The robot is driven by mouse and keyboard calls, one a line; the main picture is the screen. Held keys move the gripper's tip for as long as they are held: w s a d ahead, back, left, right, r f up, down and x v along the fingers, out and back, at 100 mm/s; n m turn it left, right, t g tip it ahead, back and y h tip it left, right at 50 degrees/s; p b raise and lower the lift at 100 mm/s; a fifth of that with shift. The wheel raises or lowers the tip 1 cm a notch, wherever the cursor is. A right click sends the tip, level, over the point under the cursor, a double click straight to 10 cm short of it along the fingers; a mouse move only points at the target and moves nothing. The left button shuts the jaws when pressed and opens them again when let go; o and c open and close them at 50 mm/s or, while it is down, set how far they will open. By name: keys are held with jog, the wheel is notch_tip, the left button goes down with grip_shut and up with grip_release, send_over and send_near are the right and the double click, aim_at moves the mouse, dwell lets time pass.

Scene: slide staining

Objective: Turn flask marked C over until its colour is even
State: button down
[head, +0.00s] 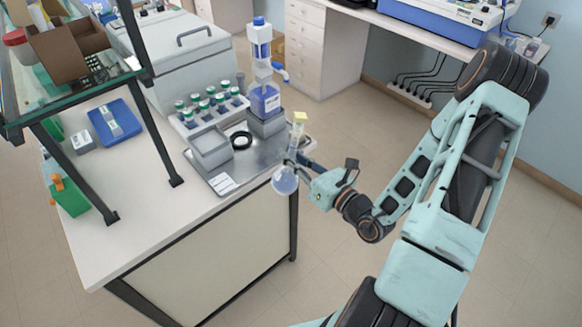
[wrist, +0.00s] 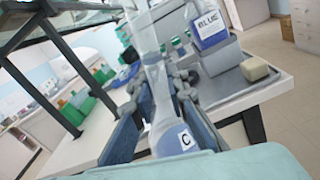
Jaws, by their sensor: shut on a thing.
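The flask marked C (wrist: 168,118) is clear glass with a long neck and a white C label near its bulb in the wrist view. In the head view its round bulb (head: 285,181) hangs low, just off the bench's right front corner, with the neck rising above. The flask is near upright, slightly tilted. The bulb looks pale blue-grey; I cannot tell whether the colour is even. My gripper (head: 298,166) is shut on the neck, its blue fingers on both sides in the wrist view (wrist: 158,100).
A beige block (wrist: 255,69) lies near the tray's edge. A rack of green-capped vials (head: 208,105) stands behind. The floor to the right is clear.

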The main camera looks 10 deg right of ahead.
jog(key=shift+r+m, duration=0.1)
jog(key=shift+m, duration=0.6)
jog(key=m+p, duration=0.2)
jog(key=shift+r+m, duration=0.1)
jog(key=shift+m, duration=0.9)
jog(key=m, duration=0.5)
jog(key=shift+f, duration=0.2)
jog(key=m, duration=1.2)
